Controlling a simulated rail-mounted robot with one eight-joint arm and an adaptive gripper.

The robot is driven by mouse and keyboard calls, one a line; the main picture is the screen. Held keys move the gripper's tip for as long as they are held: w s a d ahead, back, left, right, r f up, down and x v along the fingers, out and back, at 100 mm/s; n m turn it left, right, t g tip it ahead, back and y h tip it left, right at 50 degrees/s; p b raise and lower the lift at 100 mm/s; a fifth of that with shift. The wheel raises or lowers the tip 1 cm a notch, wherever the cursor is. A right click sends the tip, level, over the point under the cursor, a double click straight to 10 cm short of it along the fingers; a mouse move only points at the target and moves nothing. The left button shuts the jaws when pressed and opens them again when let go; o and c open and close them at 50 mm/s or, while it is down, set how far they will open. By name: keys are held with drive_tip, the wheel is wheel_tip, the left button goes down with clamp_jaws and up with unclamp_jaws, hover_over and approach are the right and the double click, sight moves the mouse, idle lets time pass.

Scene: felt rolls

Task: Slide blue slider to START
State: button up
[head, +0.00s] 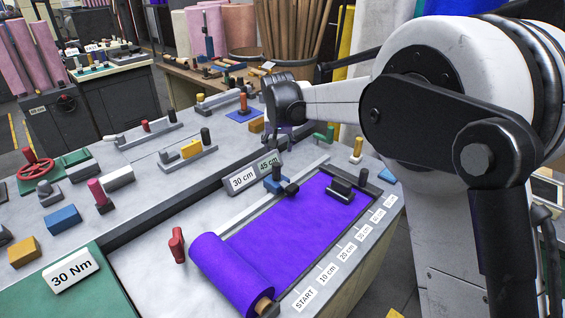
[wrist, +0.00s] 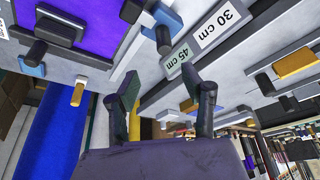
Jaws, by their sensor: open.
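The blue slider (head: 274,184) sits on a pale rail along the far edge of the purple felt, near the 45 cm sign, with a dark knob beside it. It also shows at the top of the wrist view (wrist: 168,18). The START label (head: 304,299) is at the near end of a row of distance labels on the table's front edge. My gripper (wrist: 160,82) is open, with nothing between its fingers. In the head view my gripper (head: 277,142) hangs beyond the slider, apart from it, partly hidden by the wrist and dark parts.
The purple roll (head: 230,272) lies at the near left end of the felt. A red handle (head: 178,245) stands beside it. The 30 cm sign (head: 243,178) and 45 cm sign (head: 270,164) stand close to my gripper. A dark block (head: 341,190) sits on the felt.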

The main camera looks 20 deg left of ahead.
sight(276, 165)
drive_tip(key=x, duration=1.4)
drive_tip(key=shift+a+f, duration=0.25)
drive_tip(key=shift+a, duration=0.15)
drive_tip(key=shift+c, duration=0.3)
clamp_jaws()
